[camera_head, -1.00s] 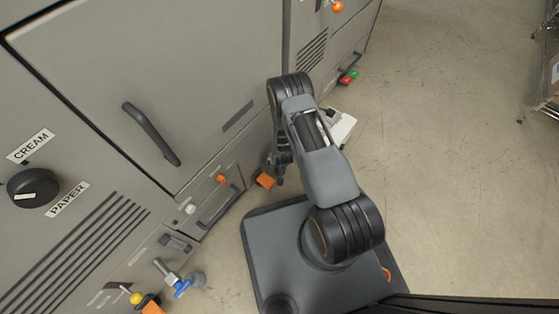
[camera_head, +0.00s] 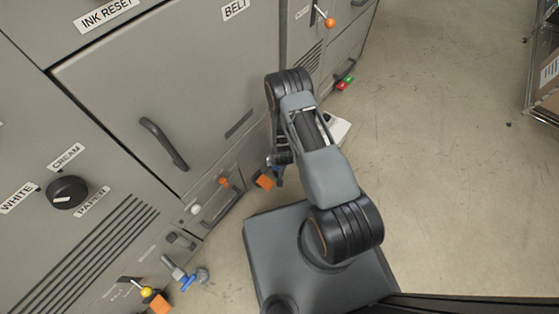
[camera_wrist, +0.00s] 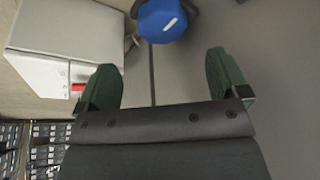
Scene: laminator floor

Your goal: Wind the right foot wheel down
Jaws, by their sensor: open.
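In the wrist view a blue wheel (camera_wrist: 162,20) with a white mark lies at the top, beyond my fingertips and apart from them. My gripper (camera_wrist: 168,82) is open and empty, its two green fingers spread on either side of a bare gap. In the head view my gripper (camera_head: 279,160) hangs low beside the machine front, mostly hidden by my arm. A scrap of blue shows just below it there, too small to make out well. Another blue wheel (camera_head: 190,280) sits on the machine's foot at the lower left, well away from my gripper.
The grey machine (camera_head: 130,130) fills the left, with a door handle (camera_head: 163,143) and a black knob (camera_head: 67,192). An orange block (camera_head: 264,181) is close to my gripper. A white box (camera_wrist: 45,60) stands left in the wrist view. Open floor (camera_head: 440,180) lies right.

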